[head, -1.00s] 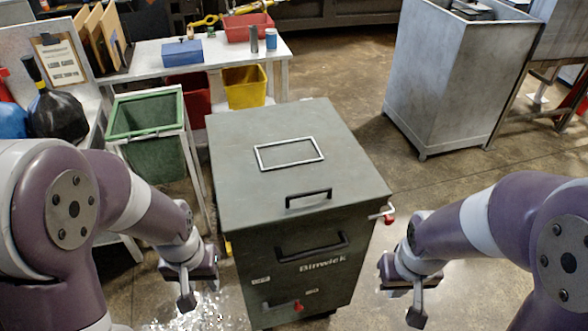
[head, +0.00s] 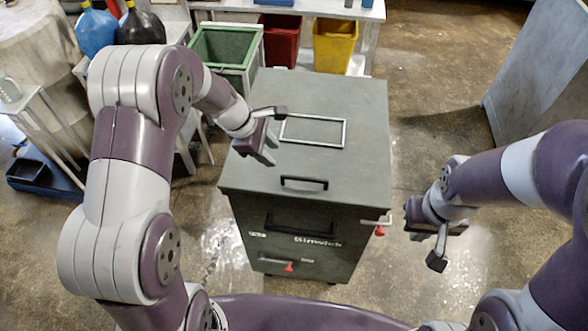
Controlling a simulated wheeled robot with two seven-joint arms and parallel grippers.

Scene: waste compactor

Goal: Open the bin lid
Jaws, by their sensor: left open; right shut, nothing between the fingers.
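The grey-green bin (head: 340,262) stands in the middle of the head view with its flat lid (head: 350,165) closed. A black handle (head: 304,181) is on the lid near its front edge. A red-tipped latch lever (head: 379,230) sticks out at the bin's upper right side. My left gripper (head: 268,135) is open and empty over the left part of the lid, behind and left of the handle. I cannot tell whether it touches the lid. My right gripper (head: 438,258) is shut and empty, to the right of the bin and apart from it.
A second black handle (head: 302,226) and a red knob (head: 288,267) are on the bin's front. Behind stand a green bin (head: 225,48), a red bin (head: 280,38) and a yellow bin (head: 334,46). Bare floor lies right of the bin.

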